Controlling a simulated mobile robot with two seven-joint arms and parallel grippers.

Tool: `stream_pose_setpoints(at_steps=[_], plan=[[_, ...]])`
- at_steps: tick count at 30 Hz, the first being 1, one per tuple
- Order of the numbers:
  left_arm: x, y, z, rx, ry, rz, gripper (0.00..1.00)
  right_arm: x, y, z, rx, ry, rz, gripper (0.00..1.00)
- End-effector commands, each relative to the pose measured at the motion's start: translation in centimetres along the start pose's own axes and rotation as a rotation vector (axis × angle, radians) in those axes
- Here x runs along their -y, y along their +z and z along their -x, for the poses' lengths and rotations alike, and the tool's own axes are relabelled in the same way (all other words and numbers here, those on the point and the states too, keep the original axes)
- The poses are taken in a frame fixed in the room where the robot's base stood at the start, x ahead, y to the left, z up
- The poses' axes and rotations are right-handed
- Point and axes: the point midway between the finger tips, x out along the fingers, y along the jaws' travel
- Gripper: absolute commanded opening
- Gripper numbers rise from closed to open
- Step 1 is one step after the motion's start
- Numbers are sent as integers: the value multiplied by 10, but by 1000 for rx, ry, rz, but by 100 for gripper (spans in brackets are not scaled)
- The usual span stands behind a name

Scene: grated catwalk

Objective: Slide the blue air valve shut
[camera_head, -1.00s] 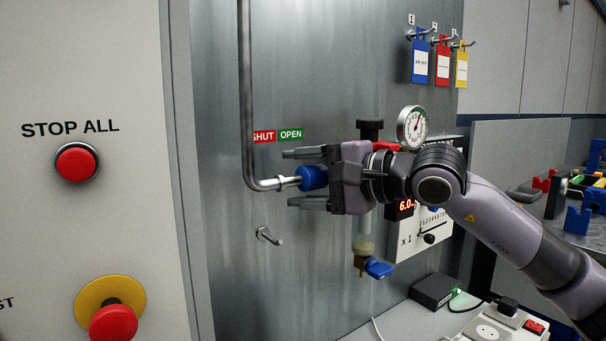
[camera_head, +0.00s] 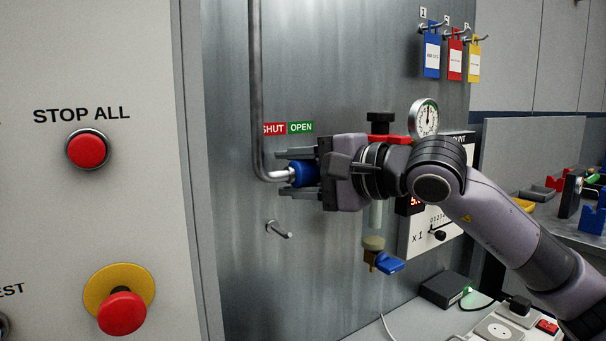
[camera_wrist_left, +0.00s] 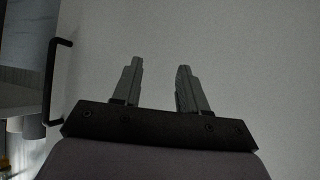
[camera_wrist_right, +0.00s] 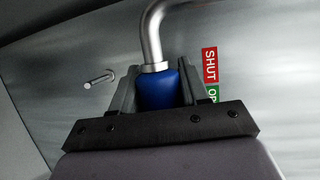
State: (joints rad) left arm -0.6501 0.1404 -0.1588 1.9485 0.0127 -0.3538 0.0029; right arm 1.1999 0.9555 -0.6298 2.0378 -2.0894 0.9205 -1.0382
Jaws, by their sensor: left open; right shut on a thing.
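The blue air valve (camera_head: 304,173) is a blue sleeve at the end of a bent grey pipe (camera_head: 257,100). It sits below the red SHUT label (camera_head: 274,128) and the green OPEN label (camera_head: 300,127). My right gripper (camera_head: 283,174) is shut on the blue sleeve, one finger above and one below. In the right wrist view the blue valve (camera_wrist_right: 158,88) lies between both fingers, with a silver collar and the pipe beyond. The sleeve's rear end is hidden by the gripper. My left gripper (camera_wrist_left: 158,75) is open and empty, before a plain pale surface.
A bare peg (camera_head: 278,229) sticks out below the valve. A pressure gauge (camera_head: 424,118) and a filter bowl with a blue tap (camera_head: 389,263) are close to my right wrist. A STOP ALL button (camera_head: 88,150) and a red mushroom button (camera_head: 122,313) are at left.

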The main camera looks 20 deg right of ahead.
Motion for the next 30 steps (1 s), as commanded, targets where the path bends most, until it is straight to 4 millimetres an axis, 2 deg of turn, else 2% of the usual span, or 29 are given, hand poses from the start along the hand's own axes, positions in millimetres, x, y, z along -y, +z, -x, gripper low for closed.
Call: stream_pose_setpoints(at_steps=[3, 4, 5, 6, 17, 30], plan=[[0, 0, 0, 0, 0, 0, 43, -1, 4, -1, 12, 2, 0, 14], [0, 0, 0, 0, 0, 0, 43, -1, 4, -1, 13, 2, 0, 51], [0, 0, 0, 0, 0, 0, 43, -1, 4, -1, 12, 2, 0, 61], [0, 0, 0, 0, 0, 0, 43, -1, 4, -1, 12, 2, 0, 65], [0, 2, -2, -1, 0, 0, 43, -2, 1, 6, 5, 1, 1, 65], [-1, 14, -12, 2, 3, 6, 43, -3, 2, 63, 8, 2, 1, 65]])
